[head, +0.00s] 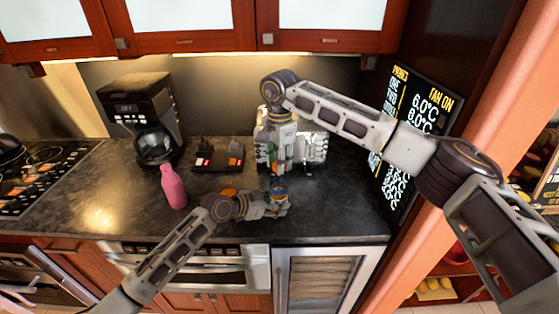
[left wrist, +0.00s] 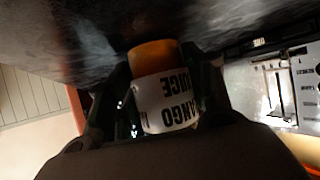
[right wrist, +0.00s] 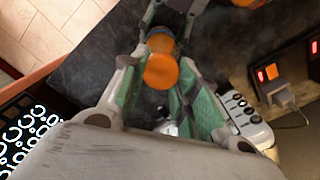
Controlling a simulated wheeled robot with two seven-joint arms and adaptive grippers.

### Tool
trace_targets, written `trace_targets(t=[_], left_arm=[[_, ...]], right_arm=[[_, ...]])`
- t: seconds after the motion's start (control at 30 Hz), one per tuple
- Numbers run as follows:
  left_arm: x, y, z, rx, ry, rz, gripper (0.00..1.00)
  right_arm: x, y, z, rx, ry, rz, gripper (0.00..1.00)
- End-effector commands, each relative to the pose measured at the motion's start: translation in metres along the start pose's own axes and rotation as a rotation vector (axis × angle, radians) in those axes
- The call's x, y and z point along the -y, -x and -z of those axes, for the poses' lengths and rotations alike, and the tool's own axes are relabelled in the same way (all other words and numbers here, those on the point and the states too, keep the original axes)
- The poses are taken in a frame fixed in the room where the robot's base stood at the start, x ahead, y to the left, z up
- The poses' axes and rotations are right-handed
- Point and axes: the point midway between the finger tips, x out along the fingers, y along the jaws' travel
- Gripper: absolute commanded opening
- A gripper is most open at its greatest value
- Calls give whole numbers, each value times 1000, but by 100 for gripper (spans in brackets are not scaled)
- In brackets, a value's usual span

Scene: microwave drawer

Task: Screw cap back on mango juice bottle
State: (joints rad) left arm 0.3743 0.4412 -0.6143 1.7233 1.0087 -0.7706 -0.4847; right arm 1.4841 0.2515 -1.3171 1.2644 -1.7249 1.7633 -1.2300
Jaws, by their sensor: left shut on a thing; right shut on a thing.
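The mango juice bottle (left wrist: 168,105) has a white label and an orange lower part. It looks upright in the head view (head: 278,187), held just above or at the counter. My left gripper (head: 274,202) is shut on it, with fingers on both sides in the left wrist view. My right gripper (head: 275,165) points down from above and is shut. In the right wrist view an orange cap (right wrist: 160,72) sits between its fingers, over the bottle. I cannot tell whether cap and bottle neck touch.
A pink bottle (head: 173,187) stands left on the dark counter (head: 110,205), in front of a coffee maker (head: 145,115). Switched sockets (head: 220,155) and a shiny metal appliance (head: 308,148) stand behind the grippers. An orange item (head: 228,192) lies behind my left wrist. The right counter is clear.

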Motion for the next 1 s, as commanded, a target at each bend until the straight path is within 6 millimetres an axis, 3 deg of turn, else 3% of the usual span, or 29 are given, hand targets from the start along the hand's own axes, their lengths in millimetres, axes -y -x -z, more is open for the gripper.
trace_targets(t=[0.67,0.7,0.87,1.0], left_arm=[[0,0,-1,1,-1,-1,38],[0,0,-1,1,-1,-1,38],[0,0,-1,1,-1,-1,38],[0,0,-1,1,-1,0,38]], right_arm=[[0,-4,0,0,0,-2,17],[0,-4,0,0,0,-2,34],[0,-3,0,0,0,-2,55],[0,-3,0,0,0,-1,56]])
